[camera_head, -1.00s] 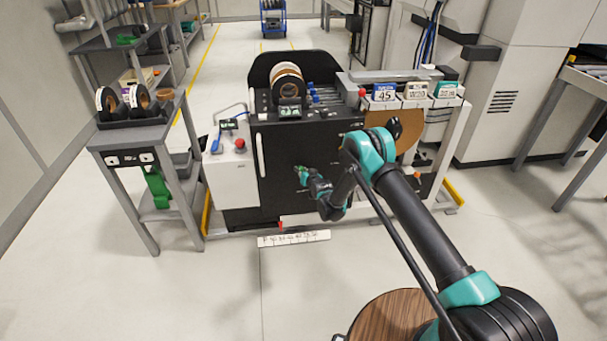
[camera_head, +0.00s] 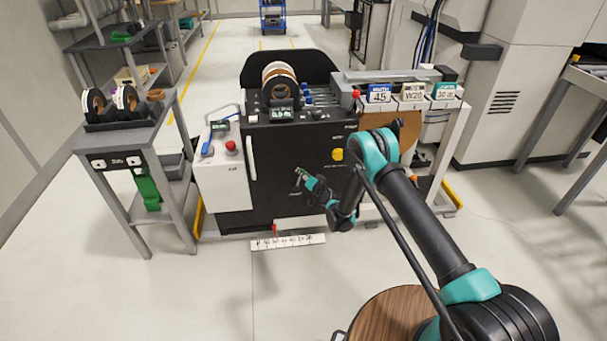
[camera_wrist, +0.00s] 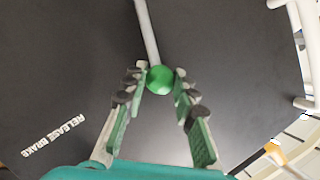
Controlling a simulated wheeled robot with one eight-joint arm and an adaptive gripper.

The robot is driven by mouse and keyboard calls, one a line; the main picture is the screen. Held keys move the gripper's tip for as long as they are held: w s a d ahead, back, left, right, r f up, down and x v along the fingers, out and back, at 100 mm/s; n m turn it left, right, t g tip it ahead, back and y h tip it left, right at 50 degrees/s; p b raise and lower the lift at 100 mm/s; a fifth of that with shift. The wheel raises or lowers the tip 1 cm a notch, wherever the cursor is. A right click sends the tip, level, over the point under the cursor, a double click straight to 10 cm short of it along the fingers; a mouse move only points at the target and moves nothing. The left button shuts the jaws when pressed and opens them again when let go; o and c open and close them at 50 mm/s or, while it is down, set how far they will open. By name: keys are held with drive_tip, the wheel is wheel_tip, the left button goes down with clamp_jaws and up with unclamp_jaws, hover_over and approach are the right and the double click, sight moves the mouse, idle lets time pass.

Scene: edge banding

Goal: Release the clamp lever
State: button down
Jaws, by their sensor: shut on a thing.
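A lever with a pale rod and a round green knob (camera_wrist: 160,79) shows in the wrist view against the dark panel. The rod runs up from the knob to the top edge of that view. The fingers of my gripper (camera_head: 302,174) are closed around the knob, one on each side. In the head view my gripper is at the front of the black machine cabinet (camera_head: 285,155), low and left of my arm's elbow. The lever is too small there to make out clearly.
White "RELEASE BRAKE" lettering (camera_wrist: 53,136) is on the panel at lower left. A yellow knob (camera_head: 338,155) is on the cabinet front. A grey cart (camera_head: 125,148) with tape rolls stands left. A ruler-like scale (camera_head: 288,242) sits low in front. Open floor lies nearer me.

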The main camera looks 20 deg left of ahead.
drive_tip(key=c, duration=1.2)
unclamp_jaws()
drive_tip(key=shift+r, duration=0.15)
wheel_tip(320, 180, up, 10)
drive_tip(key=shift+f, duration=0.15)
